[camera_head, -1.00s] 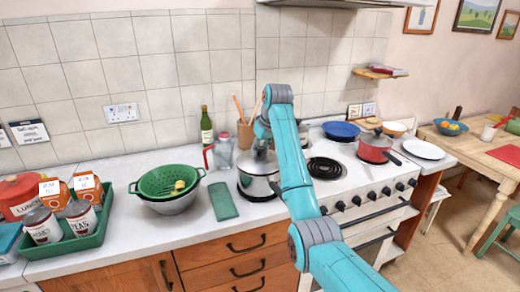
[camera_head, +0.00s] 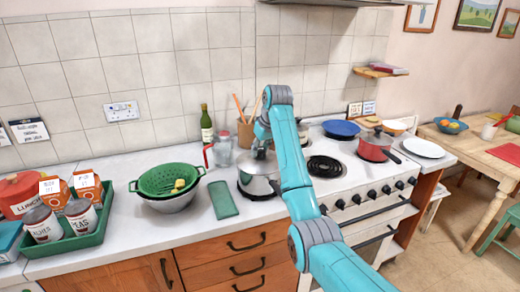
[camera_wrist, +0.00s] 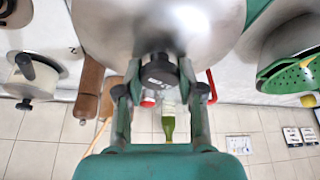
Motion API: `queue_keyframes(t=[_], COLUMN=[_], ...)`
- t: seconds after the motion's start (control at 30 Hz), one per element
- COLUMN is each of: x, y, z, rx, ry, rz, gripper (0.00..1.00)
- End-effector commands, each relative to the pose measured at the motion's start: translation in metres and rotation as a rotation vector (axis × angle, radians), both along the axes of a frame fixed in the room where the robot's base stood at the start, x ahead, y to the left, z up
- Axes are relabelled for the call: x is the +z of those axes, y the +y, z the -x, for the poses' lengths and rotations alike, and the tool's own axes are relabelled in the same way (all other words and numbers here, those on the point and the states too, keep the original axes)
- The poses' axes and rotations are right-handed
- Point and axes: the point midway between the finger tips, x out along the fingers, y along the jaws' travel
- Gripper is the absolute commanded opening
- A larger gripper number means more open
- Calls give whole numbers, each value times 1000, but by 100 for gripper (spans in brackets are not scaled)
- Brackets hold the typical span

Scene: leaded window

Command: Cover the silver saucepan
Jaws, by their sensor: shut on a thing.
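A silver lid (camera_wrist: 160,25) with a black knob (camera_wrist: 158,72) fills the top middle of the wrist view. My gripper (camera_wrist: 162,92) is shut on the knob, one finger on each side. In the head view the lid (camera_head: 256,160) shows at the saucepan's top, partly hidden by my arm. I cannot tell whether it rests fully on the rim.
A green colander (camera_head: 165,181) in a metal bowl and a green cloth (camera_head: 223,201) are left of the saucepan. Behind stand a glass jar (camera_head: 222,152), a green bottle (camera_head: 206,128) and a utensil pot (camera_head: 246,135). A red saucepan (camera_head: 375,148) stands on the right of the stove.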

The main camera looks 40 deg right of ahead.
Motion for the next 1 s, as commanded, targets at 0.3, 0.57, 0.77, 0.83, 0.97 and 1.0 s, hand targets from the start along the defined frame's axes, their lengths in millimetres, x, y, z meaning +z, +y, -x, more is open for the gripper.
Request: queue_keyframes(t=[0.3, 0.57, 0.77, 0.83, 0.97, 1.0], x=[-1, -1, -1, -2, -2, -2], y=[0, 0, 0, 0, 0, 0], z=[0, 0, 0, 0, 0, 0], rx=[0, 0, 0, 0, 0, 0], ry=[-1, -1, -1, 0, 0, 0], rz=[0, 0, 0, 0, 0, 0], gripper=[0, 67, 67, 80, 96, 96])
